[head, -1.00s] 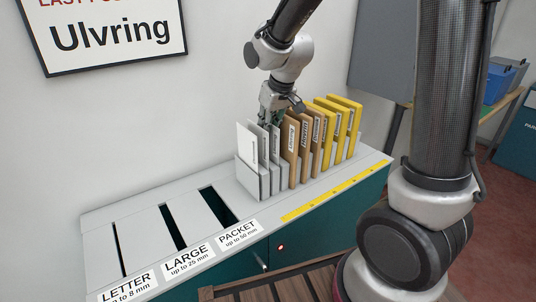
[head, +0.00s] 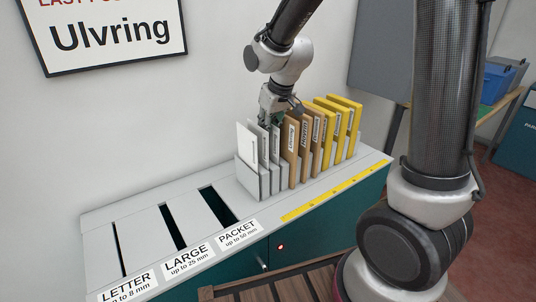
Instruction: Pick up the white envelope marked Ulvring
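Three white or pale grey envelopes stand upright in the left end of a slotted rack (head: 246,184) on the counter. The leftmost (head: 247,146) is brightest; the middle one (head: 262,148) and the right one (head: 275,150) are behind it. Their labels are too small or too edge-on to read, so I cannot tell which is marked Ulvring. My gripper (head: 268,119) points down at the top edges of the middle and right white envelopes. Its fingertips are small and partly hidden; I cannot tell whether they are open or shut, or touching an envelope.
Brown envelopes (head: 291,152) and yellow envelopes (head: 347,122) stand close on the right in the same row. The counter top (head: 143,216) to the left has three dark slots labelled letter, large and packet. A wall sign (head: 112,32) reads Ulvring. A yellow ruler strip (head: 335,189) runs along the front.

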